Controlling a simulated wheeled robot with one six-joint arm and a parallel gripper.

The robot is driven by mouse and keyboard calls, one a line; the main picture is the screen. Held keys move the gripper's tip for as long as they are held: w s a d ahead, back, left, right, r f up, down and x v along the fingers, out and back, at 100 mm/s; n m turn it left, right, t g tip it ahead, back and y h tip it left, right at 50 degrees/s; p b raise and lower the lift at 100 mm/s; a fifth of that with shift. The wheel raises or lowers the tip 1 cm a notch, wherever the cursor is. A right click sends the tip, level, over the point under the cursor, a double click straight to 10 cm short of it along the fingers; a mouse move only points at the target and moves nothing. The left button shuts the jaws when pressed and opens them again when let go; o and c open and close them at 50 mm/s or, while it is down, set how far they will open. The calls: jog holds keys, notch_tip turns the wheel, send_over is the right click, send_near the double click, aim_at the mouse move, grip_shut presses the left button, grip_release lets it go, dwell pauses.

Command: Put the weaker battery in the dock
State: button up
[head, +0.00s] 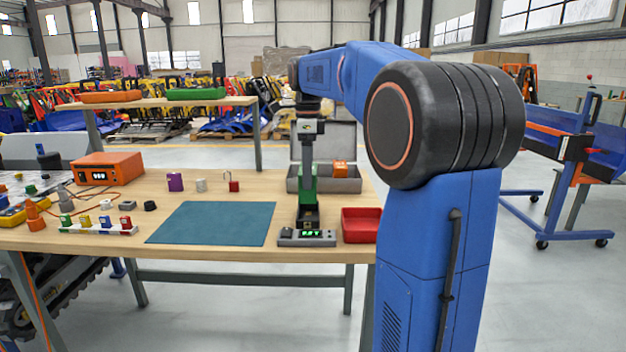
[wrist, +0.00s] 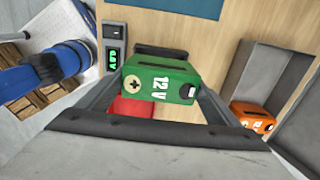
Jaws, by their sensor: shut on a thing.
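My gripper (head: 307,176) is shut on a green battery (wrist: 165,78) marked 12V. It also shows in the head view (head: 307,186), upright above a black holder (head: 308,214) at the table's front; I cannot tell whether they touch. Just in front of the holder lies a small grey meter (head: 306,238) with a lit green display, which also shows in the wrist view (wrist: 114,52); its reading is not clear to me. An orange battery (head: 340,168) stands in an open grey case (head: 348,186) and shows at the right in the wrist view (wrist: 254,117). I cannot tell which thing is the dock.
A red tray (head: 362,226) sits right of the meter. A teal mat (head: 213,223) lies to the left. An orange power unit (head: 108,168), small coloured parts and a purple block (head: 175,182) stand further left.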

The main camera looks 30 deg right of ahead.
aim_at(308, 194)
jog(key=shift+f, duration=3.55)
jog(key=shift+f, duration=0.1)
jog(key=o, duration=2)
jog(key=shift+f, duration=0.1)
notch_tip(308, 194, up, 12)
jog(key=shift+r, duration=0.2)
jog(key=s+a+f+n+t, duration=0.1)
jog(key=s+a+f+n, duration=0.4)
jog(key=s+f+n, duration=0.3)
jog(key=s+a+f+n+t, duration=0.2)
jog(key=s+a+f+n, duration=0.3)
jog(key=s+f+n, duration=0.3)
jog(key=s+a+f+n+t, duration=0.1)
jog(key=s+a+f+n, duration=0.5)
jog(key=s, duration=0.8)
notch_tip(308, 194, down, 3)
jog(key=shift+s+r+n+t, duration=0.15)
jog(key=shift+n+t, duration=0.25)
jog(key=shift+n, duration=1)
